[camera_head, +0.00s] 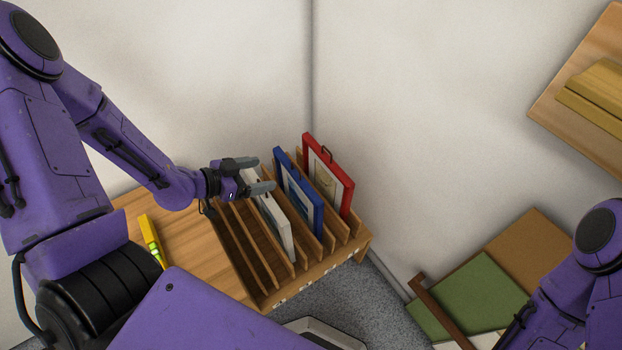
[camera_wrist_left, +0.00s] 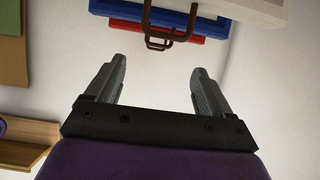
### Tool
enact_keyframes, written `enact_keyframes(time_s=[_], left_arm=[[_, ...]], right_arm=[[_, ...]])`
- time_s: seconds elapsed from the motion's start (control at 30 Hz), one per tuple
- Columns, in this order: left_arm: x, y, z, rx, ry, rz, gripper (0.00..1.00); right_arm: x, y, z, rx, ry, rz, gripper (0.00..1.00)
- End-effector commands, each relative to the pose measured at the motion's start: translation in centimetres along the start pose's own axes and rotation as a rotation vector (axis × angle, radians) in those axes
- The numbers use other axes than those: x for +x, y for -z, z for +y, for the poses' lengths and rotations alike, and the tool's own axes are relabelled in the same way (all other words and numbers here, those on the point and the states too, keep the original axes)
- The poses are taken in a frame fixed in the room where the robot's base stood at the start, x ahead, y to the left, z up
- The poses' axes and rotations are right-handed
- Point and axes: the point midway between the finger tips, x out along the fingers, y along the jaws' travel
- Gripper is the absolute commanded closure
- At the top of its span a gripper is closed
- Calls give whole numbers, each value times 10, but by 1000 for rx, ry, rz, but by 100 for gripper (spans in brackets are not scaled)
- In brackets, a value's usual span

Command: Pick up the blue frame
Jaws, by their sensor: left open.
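The blue frame (camera_head: 300,197) stands upright in a slot of the wooden rack, between a white frame (camera_head: 275,226) on its left and a red frame (camera_head: 328,176) on its right. My left gripper (camera_head: 267,174) is open and empty, above the white frame and just left of the blue frame's upper end. In the left wrist view, the open fingers (camera_wrist_left: 157,85) point toward the frames' brown hanging loops. The blue frame's edge (camera_wrist_left: 180,17) shows there between the white and red ones. My right gripper is out of view; only part of that arm shows.
The slotted wooden rack (camera_head: 262,262) has empty slots on its left. A yellow level (camera_head: 152,241) lies on the wooden tabletop (camera_head: 190,238). Walls meet close behind the rack. A wooden shelf (camera_head: 575,85) is at upper right, and green and brown boards (camera_head: 480,290) are at lower right.

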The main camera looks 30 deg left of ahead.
Motion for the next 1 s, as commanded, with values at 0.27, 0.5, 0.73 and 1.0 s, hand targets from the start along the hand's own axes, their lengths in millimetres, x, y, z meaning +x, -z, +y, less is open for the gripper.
enact_keyframes(time_s=[0.27,0.5,0.73,1.0], left_arm=[[36,-4,0,0,-1,-1,18],[68,-7,3,-2,-1,-1,18],[104,-9,4,0,0,-1,18],[106,-7,5,-1,0,0,28]], right_arm=[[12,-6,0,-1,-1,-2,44],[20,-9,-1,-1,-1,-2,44],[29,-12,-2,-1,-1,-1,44],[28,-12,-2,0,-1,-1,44]])
